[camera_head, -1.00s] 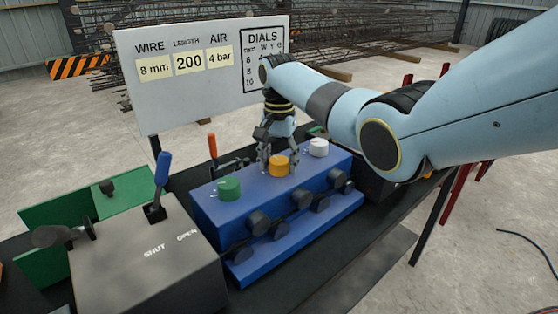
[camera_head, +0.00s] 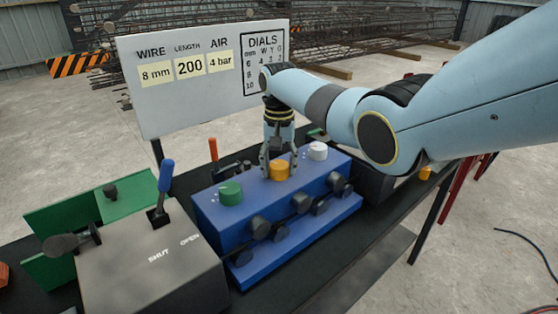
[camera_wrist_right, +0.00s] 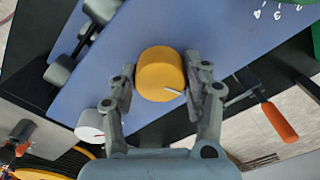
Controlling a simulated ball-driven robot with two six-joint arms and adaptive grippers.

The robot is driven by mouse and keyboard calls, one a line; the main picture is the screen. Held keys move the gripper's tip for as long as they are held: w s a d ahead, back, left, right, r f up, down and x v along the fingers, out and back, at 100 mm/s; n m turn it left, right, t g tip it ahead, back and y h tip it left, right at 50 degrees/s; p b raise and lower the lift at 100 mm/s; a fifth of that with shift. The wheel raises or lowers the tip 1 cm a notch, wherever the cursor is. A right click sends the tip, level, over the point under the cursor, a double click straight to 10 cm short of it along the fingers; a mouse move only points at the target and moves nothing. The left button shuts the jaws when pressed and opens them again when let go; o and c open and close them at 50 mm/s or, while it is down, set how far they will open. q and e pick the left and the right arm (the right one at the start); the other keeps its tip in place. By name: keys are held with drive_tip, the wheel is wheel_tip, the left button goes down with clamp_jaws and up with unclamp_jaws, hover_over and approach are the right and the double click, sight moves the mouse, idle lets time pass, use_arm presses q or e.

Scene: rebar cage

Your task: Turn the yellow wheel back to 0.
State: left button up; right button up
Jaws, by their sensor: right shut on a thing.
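The yellow wheel (camera_head: 279,170) sits between the green wheel (camera_head: 231,193) and the white wheel (camera_head: 318,151) on top of the blue box (camera_head: 255,205). My right gripper (camera_head: 279,174) points down over the yellow wheel and is shut on it, one finger on each side. In the right wrist view the yellow wheel (camera_wrist_right: 160,73) lies between the two fingers (camera_wrist_right: 160,80), with a white pointer line near its edge. The numbers around it are too small to read or hidden. My left gripper is in no view.
A white board (camera_head: 200,75) with wire, length, air and dials notes stands behind. A grey box (camera_head: 150,262) with a blue lever (camera_head: 165,177) stands at the left. Black knobs (camera_head: 300,205) line the blue box's front. An orange-handled lever (camera_head: 213,148) stands behind the box.

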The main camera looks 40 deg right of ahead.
sight(279, 164)
drive_tip(key=n+p, duration=0.1)
drive_tip(key=n, duration=0.2)
drive_tip(key=shift+r+n, duration=0.1)
drive_tip(key=shift+n, duration=0.3)
drive_tip(key=n+p, duration=0.1)
drive_tip(key=n, duration=0.3)
drive_tip(key=shift+n, duration=0.3)
drive_tip(key=o, duration=1.2)
drive_tip(key=shift+c, duration=0.2)
wheel_tip(279, 164, up, 12)
